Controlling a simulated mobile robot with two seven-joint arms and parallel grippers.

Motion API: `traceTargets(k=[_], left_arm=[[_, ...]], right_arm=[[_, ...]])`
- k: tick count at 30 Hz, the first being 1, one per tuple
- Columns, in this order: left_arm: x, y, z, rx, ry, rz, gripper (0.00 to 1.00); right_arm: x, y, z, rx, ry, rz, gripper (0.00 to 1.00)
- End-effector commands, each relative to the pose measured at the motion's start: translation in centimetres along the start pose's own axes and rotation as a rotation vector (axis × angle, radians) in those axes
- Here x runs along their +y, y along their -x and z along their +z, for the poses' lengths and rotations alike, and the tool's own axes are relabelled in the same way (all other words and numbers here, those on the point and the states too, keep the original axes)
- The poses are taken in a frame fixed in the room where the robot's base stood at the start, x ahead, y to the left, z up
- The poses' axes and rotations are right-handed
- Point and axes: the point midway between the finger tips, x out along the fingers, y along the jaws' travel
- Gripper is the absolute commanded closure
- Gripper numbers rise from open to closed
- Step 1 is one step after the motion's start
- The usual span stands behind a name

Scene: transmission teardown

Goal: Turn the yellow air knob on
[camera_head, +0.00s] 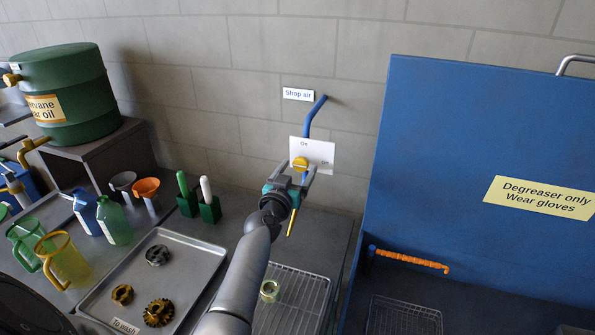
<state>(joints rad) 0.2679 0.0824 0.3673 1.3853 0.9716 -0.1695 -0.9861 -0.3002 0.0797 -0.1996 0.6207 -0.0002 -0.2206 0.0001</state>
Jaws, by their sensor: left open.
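The yellow air knob (300,163) is on a blue air pipe (312,115) on the wall, in front of a white plate (322,153) marked "On" at its upper left. A "Shop air" label (298,94) is above. My left gripper (291,176) is open, its fingers pointing up toward the knob, one on each side of it in the picture. I cannot tell whether they touch it. A thin yellow nozzle (291,223) hangs below the gripper. My right gripper is not in view.
A blue degreaser cabinet lid (430,170) stands to the right. A tray (197,249) with gears, a wire rack (310,292) and brush holders (208,209) are on the bench. Jugs, bottles and a green drum (65,85) are at the left.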

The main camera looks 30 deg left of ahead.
Motion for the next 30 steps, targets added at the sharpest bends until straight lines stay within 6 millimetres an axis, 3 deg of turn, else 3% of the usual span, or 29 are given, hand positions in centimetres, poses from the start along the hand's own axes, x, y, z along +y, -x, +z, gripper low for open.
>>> traceTargets(k=[10,30], left_arm=[[-0.02,-0.24,-0.03,0.0,0.0,0.0,0.19],[-0.01,-0.21,0.0,0.0,0.0,0.0,0.94]], right_arm=[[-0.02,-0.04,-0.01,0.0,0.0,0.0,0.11],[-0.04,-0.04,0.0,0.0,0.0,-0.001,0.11]])
